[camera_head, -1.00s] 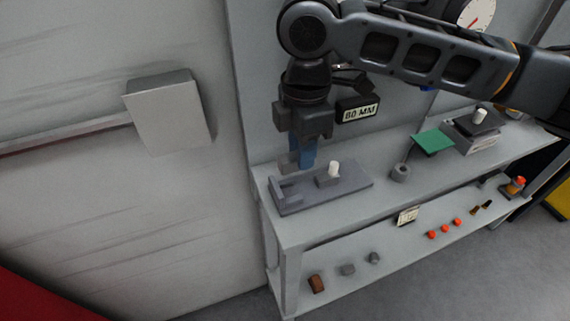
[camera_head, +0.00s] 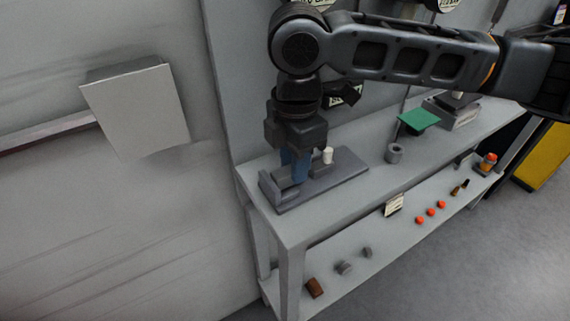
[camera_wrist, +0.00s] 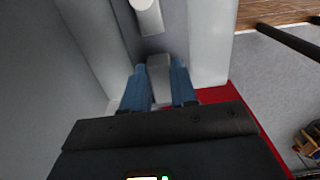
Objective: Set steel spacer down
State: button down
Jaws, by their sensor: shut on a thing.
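My gripper (camera_head: 292,180) points down over the left end of a dark grey fixture plate (camera_head: 345,173) on the bench. In the wrist view, the blue fingers of my gripper (camera_wrist: 160,90) are shut on a small grey block, the steel spacer (camera_wrist: 158,68). In the head view the fingers and the fixture's raised left end mostly hide the spacer, so I cannot tell whether it touches the plate. A white peg (camera_head: 328,155) stands on the plate just right of the fingers; it also shows in the wrist view (camera_wrist: 142,5).
A grey ring (camera_head: 394,153) and a green plate (camera_head: 418,121) are to the right on the bench (camera_head: 375,200). The lower shelf holds a brown block (camera_head: 315,288), grey pieces and several orange pieces. A wall-mounted box (camera_head: 137,107) is at left.

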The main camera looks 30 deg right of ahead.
jog(key=shift+f, duration=0.35)
jog(key=shift+f, duration=0.2)
jog(key=c, duration=0.9)
grip_release()
notch_tip(320, 180, up, 9)
jog(key=shift+f, duration=0.15)
jog(key=shift+a, duration=0.1)
